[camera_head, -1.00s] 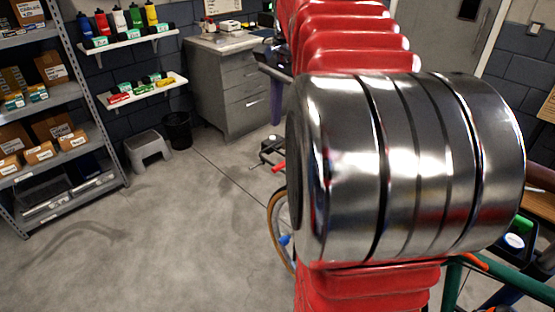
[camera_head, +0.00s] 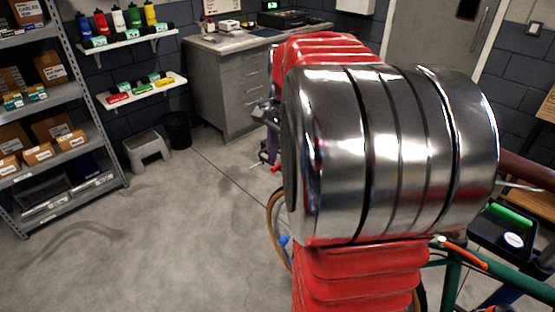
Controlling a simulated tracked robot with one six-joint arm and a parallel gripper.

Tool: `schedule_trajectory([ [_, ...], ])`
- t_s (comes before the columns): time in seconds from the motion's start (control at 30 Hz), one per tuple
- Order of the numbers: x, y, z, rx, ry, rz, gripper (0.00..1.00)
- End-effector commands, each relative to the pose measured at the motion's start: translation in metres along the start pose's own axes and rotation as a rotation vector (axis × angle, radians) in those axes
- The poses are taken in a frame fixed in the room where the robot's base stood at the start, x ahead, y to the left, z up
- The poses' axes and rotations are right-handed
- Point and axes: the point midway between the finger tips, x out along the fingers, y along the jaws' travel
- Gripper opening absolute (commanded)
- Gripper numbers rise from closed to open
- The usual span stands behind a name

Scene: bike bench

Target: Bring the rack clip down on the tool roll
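I cannot make out the rack clip or the tool roll in the head view. My own arm, with red ribbed sleeves and a large polished metal joint, fills the middle and right of the view and hides much of what is behind it. My gripper does not show. Part of a bicycle shows around my arm: a wheel (camera_head: 272,222) at its left edge and a green frame tube (camera_head: 505,277) at the lower right.
A black tray (camera_head: 476,238) with a green item and a white round item stands at the right. A grey drawer cabinet (camera_head: 228,90), step stool (camera_head: 146,152), black bin (camera_head: 177,131) and shelf rack (camera_head: 100,118) stand behind. The floor at left is clear.

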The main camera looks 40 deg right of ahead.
Motion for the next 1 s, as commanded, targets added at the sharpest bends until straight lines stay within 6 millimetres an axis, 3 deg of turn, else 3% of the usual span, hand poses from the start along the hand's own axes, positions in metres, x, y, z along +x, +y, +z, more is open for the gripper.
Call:
schedule_trajectory([
  [0.23,0.0002,-0.0002,0.0001,0.000,0.000,0.000,0.30],
  [0.67,-0.0001,-0.0003,0.0002,-0.001,0.000,0.000,0.00],
  [1.0,-0.0002,-0.0004,0.0003,-0.001,0.000,0.000,0.00],
])
